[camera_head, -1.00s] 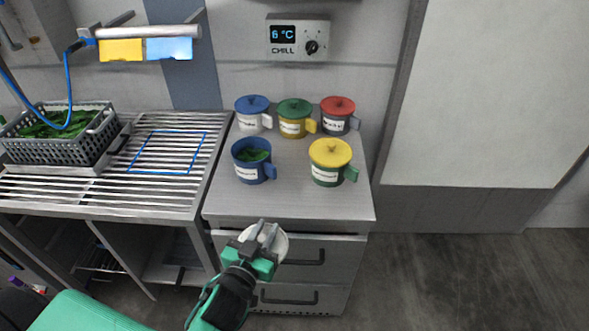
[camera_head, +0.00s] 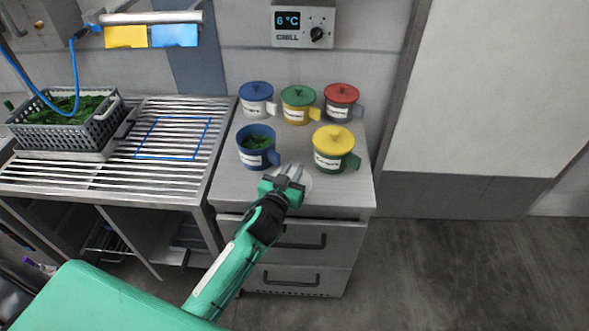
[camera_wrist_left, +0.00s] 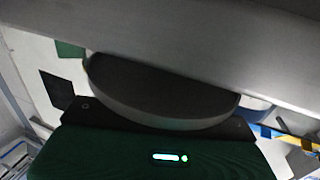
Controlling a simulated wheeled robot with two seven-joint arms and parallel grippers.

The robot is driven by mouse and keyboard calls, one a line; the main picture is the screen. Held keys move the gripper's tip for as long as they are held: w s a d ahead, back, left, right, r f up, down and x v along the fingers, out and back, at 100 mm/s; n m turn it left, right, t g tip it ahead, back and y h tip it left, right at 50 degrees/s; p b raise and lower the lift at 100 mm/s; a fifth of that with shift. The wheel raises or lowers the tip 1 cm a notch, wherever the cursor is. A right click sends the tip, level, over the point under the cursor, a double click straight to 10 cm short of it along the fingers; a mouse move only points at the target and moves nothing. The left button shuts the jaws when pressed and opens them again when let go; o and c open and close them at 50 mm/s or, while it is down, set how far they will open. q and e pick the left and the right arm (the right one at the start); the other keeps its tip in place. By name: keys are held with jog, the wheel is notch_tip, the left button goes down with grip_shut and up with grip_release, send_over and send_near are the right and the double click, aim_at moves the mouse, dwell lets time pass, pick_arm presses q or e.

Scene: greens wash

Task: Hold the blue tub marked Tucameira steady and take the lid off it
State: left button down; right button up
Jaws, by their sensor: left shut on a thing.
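The blue tub (camera_head: 256,155) stands upright and open on the steel counter, with green leaves showing inside and its blue handle to the right. Its white label is too small to read. My left gripper (camera_head: 290,172) is in front and to the right of the tub, apart from it, at the counter's front part. It is shut on a pale round lid (camera_head: 304,181), mostly hidden behind the fingers. In the left wrist view the lid (camera_wrist_left: 160,92) shows as a grey disc close to a grey surface; I cannot tell whether they touch. My right gripper is not in view.
Lidded tubs stand around: white with blue lid (camera_head: 257,104), yellow with green lid (camera_head: 297,111), grey with red lid (camera_head: 340,110), green with yellow lid (camera_head: 333,161). A crate of greens (camera_head: 100,130) sits left on the slatted rack. A blue outline (camera_head: 135,157) there is empty.

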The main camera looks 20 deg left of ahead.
pick_arm(q)
jog(key=shift+w+f, duration=0.3)
jog(key=shift+w, duration=0.2)
jog(key=shift+w+f, duration=0.25)
jog(key=shift+w, duration=0.2)
jog(key=shift+f, duration=0.3)
jog(key=shift+s+r, duration=0.1)
